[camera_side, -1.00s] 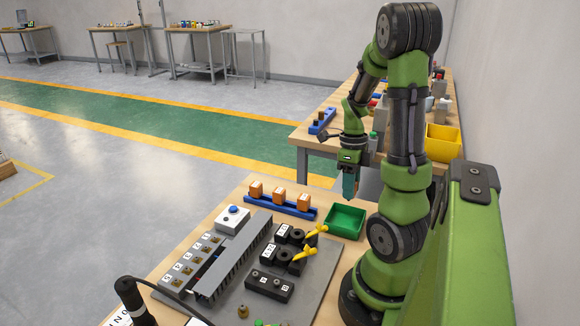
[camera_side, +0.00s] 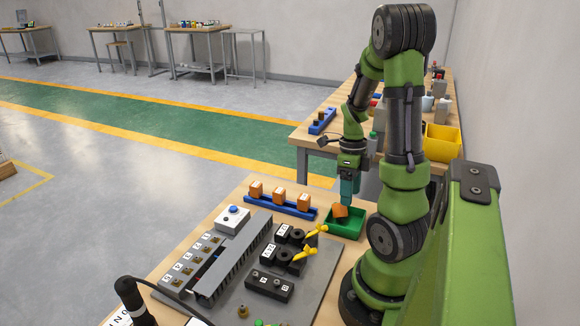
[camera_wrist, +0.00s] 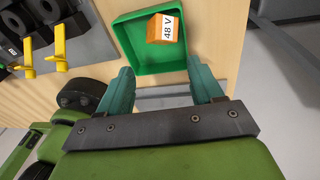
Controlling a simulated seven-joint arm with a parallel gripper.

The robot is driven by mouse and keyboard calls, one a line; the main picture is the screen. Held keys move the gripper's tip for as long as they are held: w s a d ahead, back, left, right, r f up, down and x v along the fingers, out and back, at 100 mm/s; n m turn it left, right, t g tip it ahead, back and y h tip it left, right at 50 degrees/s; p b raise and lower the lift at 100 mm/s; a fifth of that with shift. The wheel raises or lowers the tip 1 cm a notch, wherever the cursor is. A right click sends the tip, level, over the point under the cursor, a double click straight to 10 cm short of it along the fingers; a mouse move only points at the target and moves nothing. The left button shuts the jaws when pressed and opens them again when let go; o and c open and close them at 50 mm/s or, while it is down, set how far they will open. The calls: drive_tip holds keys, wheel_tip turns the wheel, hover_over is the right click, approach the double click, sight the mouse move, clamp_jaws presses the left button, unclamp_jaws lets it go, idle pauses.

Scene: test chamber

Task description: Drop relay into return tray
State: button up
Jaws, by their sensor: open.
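The return tray (camera_side: 346,226) is a green open box on the near wooden table, right of the blue rack. The relay (camera_wrist: 167,36) is an orange block with a white "48 V" label, tilted in the wrist view and within the tray's outline; it also shows in the side view (camera_side: 340,211), below my fingers. My gripper (camera_wrist: 166,84) has its teal fingers spread with nothing between them, at the tray's near edge in the wrist view. In the side view my gripper (camera_side: 347,201) points down over the tray. Whether the relay rests on the tray floor is unclear.
A grey panel (camera_side: 215,290) with yellow levers (camera_side: 311,242) and a white box with a blue button (camera_side: 232,217) lies in front. A yellow bin (camera_side: 443,142) stands on the far table.

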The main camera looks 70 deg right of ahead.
wheel_tip(320, 180, up, 17)
drive_tip(key=w+d, duration=0.1)
drive_tip(key=d, duration=0.1)
drive_tip(key=shift+w+d+f, duration=0.2)
drive_tip(key=shift+d, duration=0.05)
drive_tip(key=w+a+f+n+t+h, duration=0.15)
drive_tip(key=w+a+n, duration=0.4)
drive_tip(key=n, duration=0.55)
drive_tip(key=w+a+n+t, duration=0.35)
drive_tip(key=a+n, duration=0.35)
drive_tip(key=n, duration=0.3)
drive_tip(key=a+r+n+t+y, duration=0.1)
drive_tip(key=a+n+t, duration=0.2)
drive_tip(key=a+n, duration=0.8)
drive_tip(key=a, duration=0.5)
drive_tip(key=shift+s+a+r+n+y, duration=0.15)
drive_tip(key=shift+a+r+n+y, duration=0.1)
drive_tip(key=shift+a+n+y, duration=0.15)
